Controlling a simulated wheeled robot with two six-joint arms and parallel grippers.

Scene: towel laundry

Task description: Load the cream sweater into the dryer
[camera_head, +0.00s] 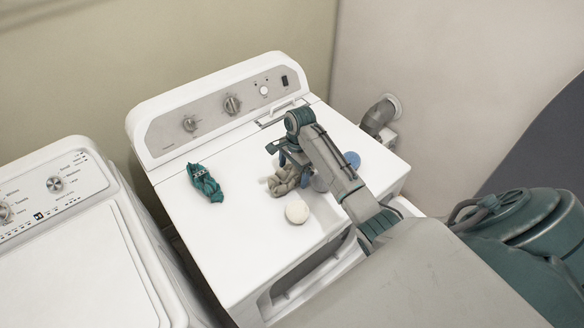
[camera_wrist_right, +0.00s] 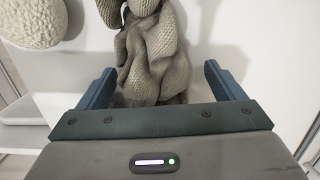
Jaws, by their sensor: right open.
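The cream sweater (camera_head: 284,181) lies bunched on the white top of the dryer (camera_head: 240,222), partly hidden by my right arm. My right gripper (camera_head: 278,158) is over the sweater. In the right wrist view the sweater (camera_wrist_right: 155,50) sits between the two blue fingers of my right gripper (camera_wrist_right: 158,88), with a gap on each side, so the gripper is open around it. The dryer's front opening (camera_head: 310,275) shows in part below the top edge, and my arm hides the rest of the front. My left gripper is out of view.
A teal cloth (camera_head: 205,183) lies left on the dryer top. A whitish ball (camera_head: 297,211) rests near the front edge, and a blue round thing (camera_head: 352,159) lies right of my arm. A washer (camera_head: 75,255) stands at the left. A vent pipe (camera_head: 379,116) is on the wall behind.

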